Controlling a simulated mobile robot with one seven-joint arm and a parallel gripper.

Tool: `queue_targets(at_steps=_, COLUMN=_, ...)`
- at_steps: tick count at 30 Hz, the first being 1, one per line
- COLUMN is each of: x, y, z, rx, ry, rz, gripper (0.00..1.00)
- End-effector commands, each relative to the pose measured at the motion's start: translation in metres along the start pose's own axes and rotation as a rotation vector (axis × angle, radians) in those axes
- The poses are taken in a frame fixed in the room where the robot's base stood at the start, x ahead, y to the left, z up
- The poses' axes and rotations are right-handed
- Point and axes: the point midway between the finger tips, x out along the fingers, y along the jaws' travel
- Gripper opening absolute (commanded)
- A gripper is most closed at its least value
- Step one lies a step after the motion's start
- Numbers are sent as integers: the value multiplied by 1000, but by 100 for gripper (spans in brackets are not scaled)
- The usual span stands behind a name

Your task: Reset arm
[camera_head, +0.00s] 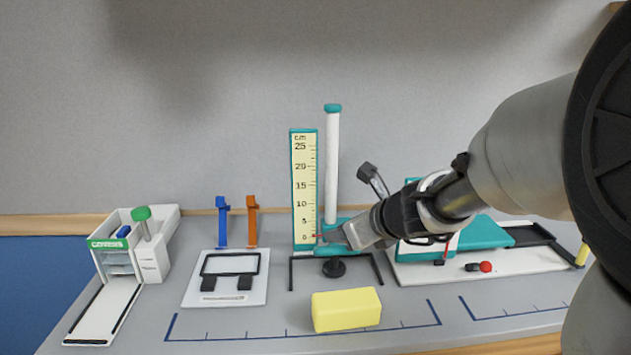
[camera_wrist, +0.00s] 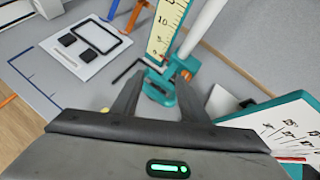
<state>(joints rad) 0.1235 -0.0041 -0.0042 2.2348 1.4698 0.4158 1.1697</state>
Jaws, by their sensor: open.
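My gripper (camera_head: 346,236) reaches in from the right over the table, in front of the foot of the yellow cm scale (camera_head: 305,190) and the white post with a teal cap (camera_head: 332,165). In the wrist view, the two fingers of my gripper (camera_wrist: 160,95) stand apart with nothing held between them. The teal base of the scale (camera_wrist: 157,95) shows beyond and between the fingers. From these views I cannot tell whether a finger touches the base.
A yellow block (camera_head: 346,310) lies at the front. A white panel (camera_head: 228,280), blue clip (camera_head: 222,225), orange clip (camera_head: 252,222) and white box (camera_head: 130,250) stand left. A teal device on a white board (camera_head: 420,272) lies right, under my arm.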

Motion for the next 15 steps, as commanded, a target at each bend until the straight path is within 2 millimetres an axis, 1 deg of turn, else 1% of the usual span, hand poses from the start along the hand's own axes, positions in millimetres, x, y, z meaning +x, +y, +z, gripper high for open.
queue_targets(at_steps=1, x=-24, y=25, z=10, rx=-251, ry=-14, rz=45, gripper=40)
queue_targets(at_steps=2, x=-37, y=39, z=12, rx=-414, ry=-15, rz=75, gripper=40)
queue_targets(at_steps=3, x=-54, y=58, z=9, rx=-634, ry=-13, rz=115, gripper=40)
queue_targets(at_steps=5, x=-79, y=81, z=-1, rx=-954, ry=-3, rz=172, gripper=40)
queue_targets(at_steps=6, x=-95, y=93, z=-11, rx=-1152, ry=8, rz=209, gripper=40)
queue_targets(at_steps=9, x=-129, y=111, z=-40, rx=-1578, ry=48, rz=295, gripper=40)
queue_targets(at_steps=10, x=-138, y=113, z=-48, rx=-1686, ry=63, rz=319, gripper=40)
queue_targets(at_steps=12, x=-157, y=115, z=-67, rx=-1914, ry=101, rz=375, gripper=40)
queue_targets(at_steps=15, x=-181, y=112, z=-92, rx=-2195, ry=165, rz=458, gripper=40)
